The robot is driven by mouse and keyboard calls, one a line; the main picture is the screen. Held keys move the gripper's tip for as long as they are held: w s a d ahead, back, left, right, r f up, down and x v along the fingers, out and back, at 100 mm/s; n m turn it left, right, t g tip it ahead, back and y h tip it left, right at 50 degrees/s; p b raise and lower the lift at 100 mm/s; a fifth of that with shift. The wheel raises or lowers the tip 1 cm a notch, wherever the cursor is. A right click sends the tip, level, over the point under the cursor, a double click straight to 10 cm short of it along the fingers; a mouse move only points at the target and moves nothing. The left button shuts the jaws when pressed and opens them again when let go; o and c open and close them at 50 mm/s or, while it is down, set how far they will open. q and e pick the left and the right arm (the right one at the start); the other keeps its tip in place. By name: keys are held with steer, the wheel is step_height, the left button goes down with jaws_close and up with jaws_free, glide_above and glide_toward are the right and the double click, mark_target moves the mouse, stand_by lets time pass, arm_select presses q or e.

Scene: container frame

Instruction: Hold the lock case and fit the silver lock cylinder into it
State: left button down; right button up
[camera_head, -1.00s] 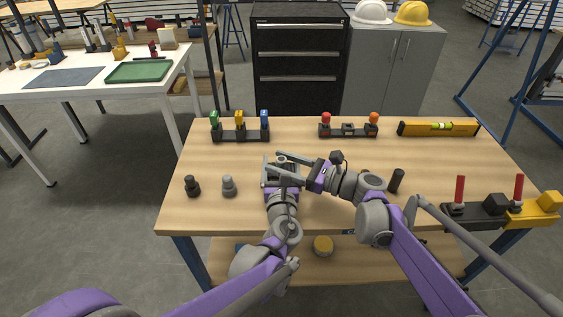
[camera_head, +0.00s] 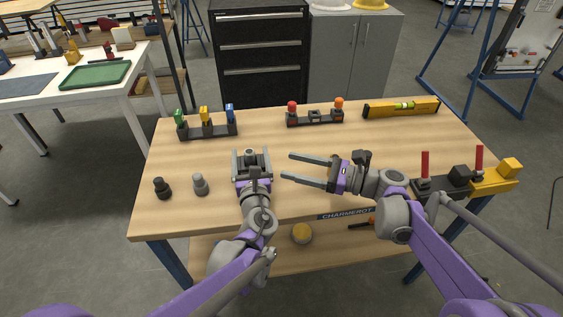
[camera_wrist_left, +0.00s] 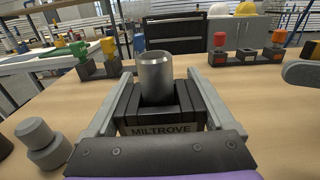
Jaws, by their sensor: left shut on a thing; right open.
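My left gripper (camera_head: 252,155) is shut on the dark lock case (camera_wrist_left: 160,130), labelled MILTROVE, just above or on the tabletop; I cannot tell which. In the left wrist view a silver lock cylinder (camera_wrist_left: 156,78) stands upright in the middle of the case, its upper part sticking out above the top. How deep it sits is hidden. My right gripper (camera_head: 288,168) is open and empty, to the right of the case and apart from it. One of its fingers shows at the right edge of the left wrist view (camera_wrist_left: 301,73).
A black peg-like piece (camera_head: 162,188) and a grey one (camera_head: 200,185) stand on the left of the table (camera_head: 300,205). Racks with coloured pieces (camera_head: 208,131) (camera_head: 315,119) and a yellow level (camera_head: 401,107) line the back. A red-handled fixture (camera_head: 450,181) stands at right.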

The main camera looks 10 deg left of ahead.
steer(key=shift+d, duration=0.1)
stand_by(0.3)
arm_select(q)
jaws_free()
arm_select(e)
steer(key=shift+r, duration=0.1)
